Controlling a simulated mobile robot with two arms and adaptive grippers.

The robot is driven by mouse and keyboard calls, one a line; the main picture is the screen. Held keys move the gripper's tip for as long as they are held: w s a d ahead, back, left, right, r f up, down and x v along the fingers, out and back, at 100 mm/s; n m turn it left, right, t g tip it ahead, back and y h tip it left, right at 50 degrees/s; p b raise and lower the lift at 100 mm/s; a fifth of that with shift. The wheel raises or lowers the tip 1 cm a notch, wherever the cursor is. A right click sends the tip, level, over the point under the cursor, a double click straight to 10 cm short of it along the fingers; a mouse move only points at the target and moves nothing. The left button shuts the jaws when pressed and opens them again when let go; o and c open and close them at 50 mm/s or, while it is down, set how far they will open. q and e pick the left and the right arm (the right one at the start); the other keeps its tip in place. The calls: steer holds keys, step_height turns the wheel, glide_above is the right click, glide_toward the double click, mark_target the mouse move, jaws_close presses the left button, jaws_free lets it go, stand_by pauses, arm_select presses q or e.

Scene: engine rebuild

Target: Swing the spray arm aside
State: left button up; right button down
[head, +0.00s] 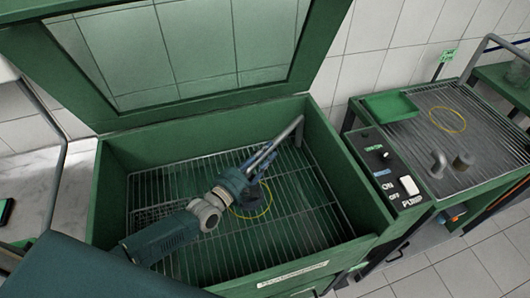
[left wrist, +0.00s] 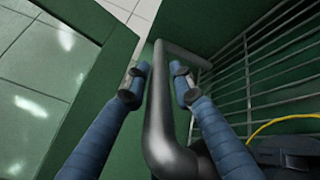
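The spray arm (head: 291,130) is a grey bent pipe at the right rear of the open green washer tank (head: 335,165). My left gripper (head: 272,147) reaches over the tank from the lower left, its fingers beside the pipe. In the left wrist view the dark pipe (left wrist: 158,118) runs up between the two blue fingers (left wrist: 160,78) and bends right near their tips. A gap shows between the left finger and the pipe. The right finger is close to the pipe; I cannot tell whether it touches. The gripper is open. My right gripper is not in view.
The raised lid (head: 190,50) stands behind the tank. A yellow ring (head: 267,207) marks the tank's wire rack. On the right are a pump switch panel (head: 390,170), a green tray (head: 388,106) and a slatted bench (head: 475,125) with two metal parts (head: 463,163).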

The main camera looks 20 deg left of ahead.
arm_select(q)
jaws_close()
